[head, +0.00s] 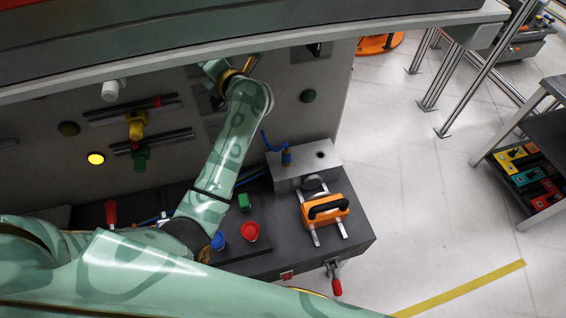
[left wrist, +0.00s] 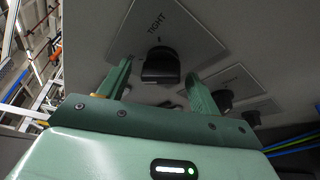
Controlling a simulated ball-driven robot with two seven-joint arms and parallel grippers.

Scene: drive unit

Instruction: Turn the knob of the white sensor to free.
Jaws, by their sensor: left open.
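In the left wrist view a black knob (left wrist: 160,66) sits on a grey plate (left wrist: 190,40) on the panel, with the word TIGHT above it. My left gripper (left wrist: 158,72) is open, one green finger on each side of the knob; contact cannot be told. In the head view my left arm reaches up to the panel, and the knob is hidden there. A white cylindrical piece (head: 112,90), possibly the white sensor, sticks out at the upper left beside a dark rail (head: 130,108). My right gripper is out of view.
More black knobs (left wrist: 223,100) with label plates are to the right in the wrist view. Yellow (head: 136,125) and green (head: 140,158) pieces are on the panel. Below, a dark bench (head: 262,262) carries an orange-handled part (head: 325,210) and a grey block (head: 300,165).

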